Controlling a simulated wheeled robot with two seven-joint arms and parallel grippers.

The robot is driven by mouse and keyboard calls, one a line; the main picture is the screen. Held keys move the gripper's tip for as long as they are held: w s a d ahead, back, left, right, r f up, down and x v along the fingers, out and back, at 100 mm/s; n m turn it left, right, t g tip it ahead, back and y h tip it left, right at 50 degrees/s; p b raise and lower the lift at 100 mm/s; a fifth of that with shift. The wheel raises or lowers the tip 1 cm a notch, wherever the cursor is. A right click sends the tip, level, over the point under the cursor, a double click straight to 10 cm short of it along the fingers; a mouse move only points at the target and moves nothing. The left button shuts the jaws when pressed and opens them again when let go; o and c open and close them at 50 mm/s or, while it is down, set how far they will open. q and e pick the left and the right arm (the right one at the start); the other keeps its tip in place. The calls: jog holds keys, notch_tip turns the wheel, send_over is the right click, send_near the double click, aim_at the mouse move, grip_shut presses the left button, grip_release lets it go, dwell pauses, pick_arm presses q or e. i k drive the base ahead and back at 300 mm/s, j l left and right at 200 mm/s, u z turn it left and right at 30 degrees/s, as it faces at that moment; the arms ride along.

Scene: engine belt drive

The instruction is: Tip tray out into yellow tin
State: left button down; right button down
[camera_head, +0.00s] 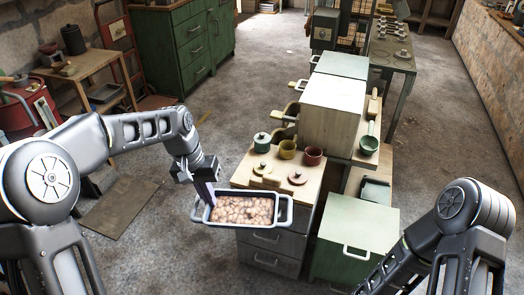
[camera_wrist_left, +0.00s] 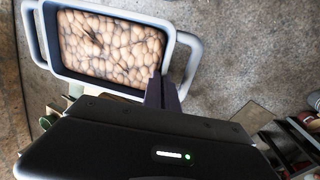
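A grey-blue tray (camera_head: 284,222) with a handle at each end is full of brown rounded pieces (camera_head: 242,210). It is roughly level in front of the wooden worktop's near edge. My left gripper (camera_head: 206,194) is shut on the tray's left side. In the left wrist view the fingers (camera_wrist_left: 164,94) meet the rim of the tray (camera_wrist_left: 108,88), and the pieces (camera_wrist_left: 105,42) lie inside. My right gripper is outside the views.
On the worktop (camera_head: 240,176), a green lidded pot (camera_head: 261,142) stands left of the yellow tin and a red tin (camera_head: 312,156) right of it. Small wooden pieces and a round lid (camera_head: 297,177) lie nearer. A pale box (camera_head: 332,112) rises behind.

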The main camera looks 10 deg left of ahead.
aim_at(287, 148)
jog(key=i+l+z, duration=0.7)
jog(key=i, duration=0.45)
